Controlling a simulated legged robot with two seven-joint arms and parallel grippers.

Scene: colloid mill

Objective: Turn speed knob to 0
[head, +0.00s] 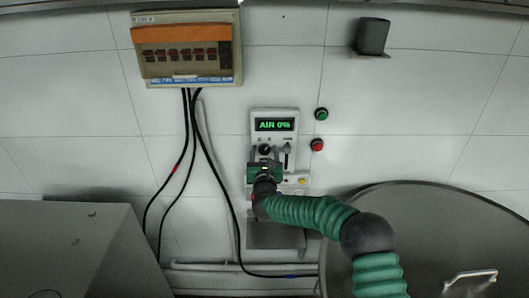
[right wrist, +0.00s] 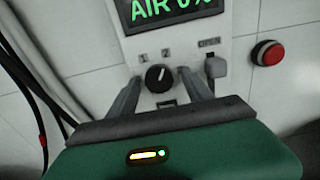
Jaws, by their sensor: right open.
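The black knob (head: 265,149) sits on a white wall panel (head: 287,113) below a green display (head: 274,125) reading "AIR 0%". In the right wrist view the knob (right wrist: 158,77) has a white pointer line and small marks, seemingly 1 and 2, above it. My right gripper (head: 264,157) is in front of the panel at the knob. In the right wrist view its open fingers (right wrist: 163,92) stand on either side of the knob, with visible gaps; depth contact cannot be told. My left gripper is not in view.
A lever (right wrist: 215,68) labelled OPEN is close to the right finger. A red button (head: 317,145) and green button (head: 321,114) are right of the panel. A breaker box (head: 234,50) hangs upper left with cables below. A large round metal vessel (head: 440,215) stands lower right.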

